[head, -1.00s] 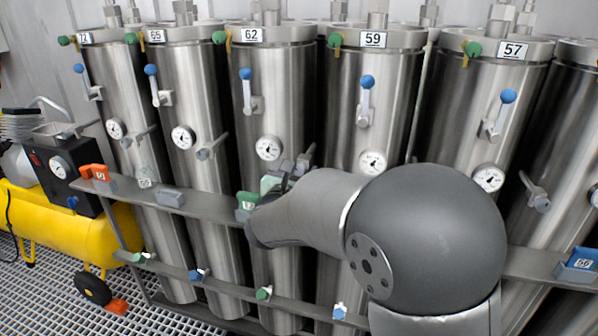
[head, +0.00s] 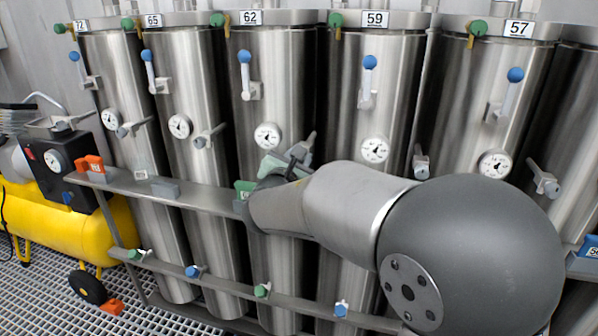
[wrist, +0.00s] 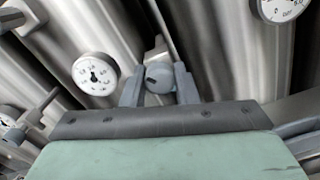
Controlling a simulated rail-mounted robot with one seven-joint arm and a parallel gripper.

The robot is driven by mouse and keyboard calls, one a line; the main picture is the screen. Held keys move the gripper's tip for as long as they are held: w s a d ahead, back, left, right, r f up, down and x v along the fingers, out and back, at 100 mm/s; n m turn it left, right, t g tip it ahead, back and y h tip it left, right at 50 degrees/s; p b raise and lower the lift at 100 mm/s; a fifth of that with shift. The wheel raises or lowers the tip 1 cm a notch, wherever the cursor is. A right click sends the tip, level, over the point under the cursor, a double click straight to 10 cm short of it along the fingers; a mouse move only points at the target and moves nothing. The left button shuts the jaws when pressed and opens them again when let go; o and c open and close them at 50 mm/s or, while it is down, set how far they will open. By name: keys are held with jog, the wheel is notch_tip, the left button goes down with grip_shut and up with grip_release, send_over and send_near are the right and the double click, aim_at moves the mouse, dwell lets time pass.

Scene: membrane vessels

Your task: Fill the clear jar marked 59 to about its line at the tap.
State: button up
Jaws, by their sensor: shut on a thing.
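My gripper (head: 301,152) is in front of the steel vessel marked 62 (head: 262,85), at the height of its tap. In the wrist view, my gripper's two grey fingers (wrist: 159,85) stand on either side of a rounded grey tap part (wrist: 157,75) and are shut on it. The vessel marked 59 (head: 372,95) stands to the right, with a blue-knobbed lever (head: 369,75) and a gauge (head: 375,150). A small pale, clear-looking thing (head: 142,175) sits by the shelf at the left. I cannot read its mark or tell whether it is the jar.
Several small valves line the lower rail. A yellow compressor (head: 60,225) stands on the grating at the left. My arm hides parts of vessels 59 and 57.

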jog(key=m+b, duration=0.2)
jog(key=b, duration=0.1)
jog(key=m+b, duration=0.2)
jog(key=b, duration=0.2)
jog(key=shift+f, duration=0.4)
jog(key=m+b, duration=0.1)
jog(key=b, duration=0.1)
jog(key=m+b, duration=0.2)
jog(key=shift+r, duration=0.25)
jog(key=shift+r+m, duration=0.1)
jog(key=shift+m, duration=0.2)
jog(key=o, duration=1)
jog(key=p+v, duration=0.1)
jog(key=v, duration=1.6)
jog(key=shift+s+a+p, duration=0.2)
jog(key=shift+p, duration=0.1)
jog(key=shift+r, duration=0.1)
